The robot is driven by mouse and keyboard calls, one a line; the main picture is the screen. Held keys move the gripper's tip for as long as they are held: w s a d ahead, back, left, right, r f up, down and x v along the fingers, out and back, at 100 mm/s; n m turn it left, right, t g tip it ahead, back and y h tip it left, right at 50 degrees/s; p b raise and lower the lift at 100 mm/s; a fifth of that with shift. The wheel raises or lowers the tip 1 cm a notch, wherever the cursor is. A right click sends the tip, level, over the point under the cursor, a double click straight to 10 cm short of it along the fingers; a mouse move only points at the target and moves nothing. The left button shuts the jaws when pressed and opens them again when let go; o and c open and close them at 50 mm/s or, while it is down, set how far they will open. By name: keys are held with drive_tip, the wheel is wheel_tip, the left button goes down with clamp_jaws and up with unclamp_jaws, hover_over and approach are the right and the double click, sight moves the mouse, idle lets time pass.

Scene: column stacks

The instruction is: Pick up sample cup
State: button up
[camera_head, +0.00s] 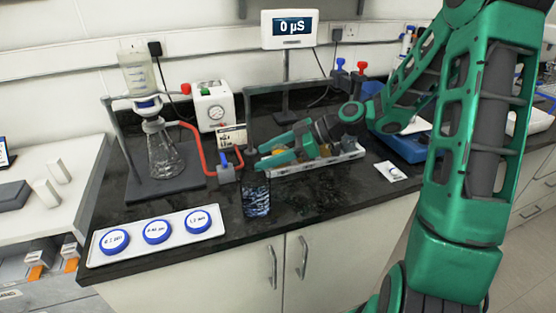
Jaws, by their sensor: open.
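A clear cup with a dark, mottled look (256,200) stands near the counter's front edge, just left of the cabinet doors' middle; I take it to be the sample cup. My green gripper (262,156) reaches in from the right with its fingers pointing left. It is open, with its fingertips just above and behind the cup's rim in the picture. The fingers appear empty. Whether they touch the cup cannot be told. The arm partly hides a light tray (318,163) behind it.
A white tray with several blue-ringed lids (157,234) lies front left. A filter funnel on a flask (163,150), a gauge box (214,107), red tubing and a valve (226,167) stand behind. A meter (290,28) reads 0 µS. A small white packet (391,171) lies right.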

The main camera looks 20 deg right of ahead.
drive_tip(key=shift+a, duration=0.1)
drive_tip(key=shift+c, duration=0.6)
drive_tip(key=c, duration=1)
drive_tip(key=shift+c, duration=0.2)
drive_tip(key=shift+r, duration=0.5)
drive_tip(key=r, duration=0.3)
drive_tip(key=shift+s+a+r, duration=0.2)
drive_tip(key=shift+a+r, duration=0.1)
drive_tip(key=shift+r, duration=0.05)
drive_tip(key=s+a+r, duration=0.6)
drive_tip(key=a, duration=0.2)
drive_tip(key=shift+s+a+r, duration=0.15)
drive_tip(key=shift+a, duration=0.25)
